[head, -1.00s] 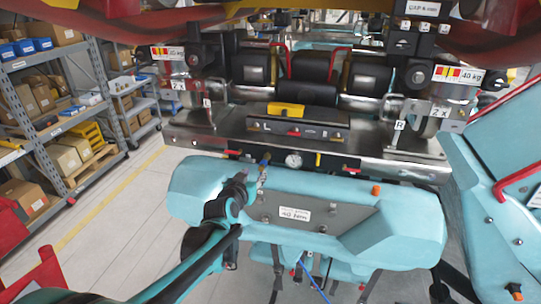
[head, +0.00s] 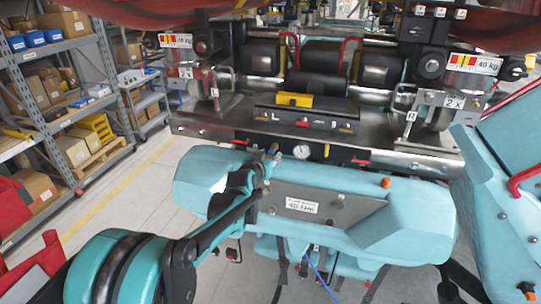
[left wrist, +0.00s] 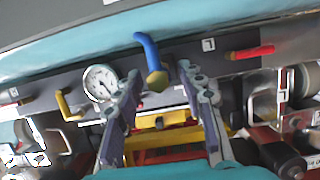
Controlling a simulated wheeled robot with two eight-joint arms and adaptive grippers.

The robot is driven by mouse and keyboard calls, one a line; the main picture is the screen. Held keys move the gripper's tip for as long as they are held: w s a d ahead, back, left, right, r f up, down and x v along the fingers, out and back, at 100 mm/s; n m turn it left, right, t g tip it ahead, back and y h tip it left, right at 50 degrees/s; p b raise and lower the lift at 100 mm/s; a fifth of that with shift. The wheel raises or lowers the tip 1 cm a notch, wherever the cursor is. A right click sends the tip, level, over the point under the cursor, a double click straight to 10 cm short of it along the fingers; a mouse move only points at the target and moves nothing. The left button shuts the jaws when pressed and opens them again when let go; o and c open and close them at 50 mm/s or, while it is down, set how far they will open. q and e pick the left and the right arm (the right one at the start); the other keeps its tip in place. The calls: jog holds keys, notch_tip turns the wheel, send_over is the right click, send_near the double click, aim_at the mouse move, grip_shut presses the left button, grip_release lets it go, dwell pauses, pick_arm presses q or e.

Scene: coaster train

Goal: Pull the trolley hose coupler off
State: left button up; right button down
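The blue hose with its brass coupler (left wrist: 156,80) shows in the left wrist view in front of a dark panel (left wrist: 190,62). In the head view the panel's blue fitting (head: 275,149) is small and partly hidden by my gripper. My left gripper (head: 265,161) reaches over the teal padded trolley (head: 410,220) to this fitting. In the left wrist view its two fingers (left wrist: 160,73) are apart, with the coupler between the tips in the picture. I see gaps on both sides; the exact depth is unclear. My right gripper is not in view.
A pressure gauge (left wrist: 99,82), a yellow handle (left wrist: 66,105) and a red handle (left wrist: 250,52) sit close by on the panel. A yellow block (head: 294,99) lies behind it. Shelves (head: 70,120) stand at the left, with open floor between.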

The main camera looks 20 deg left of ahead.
pick_arm(q)
grip_shut()
jog(key=shift+s, duration=0.45)
dwell(0.4)
jog(key=shift+s+a, duration=0.1)
jog(key=shift+s, duration=2.55)
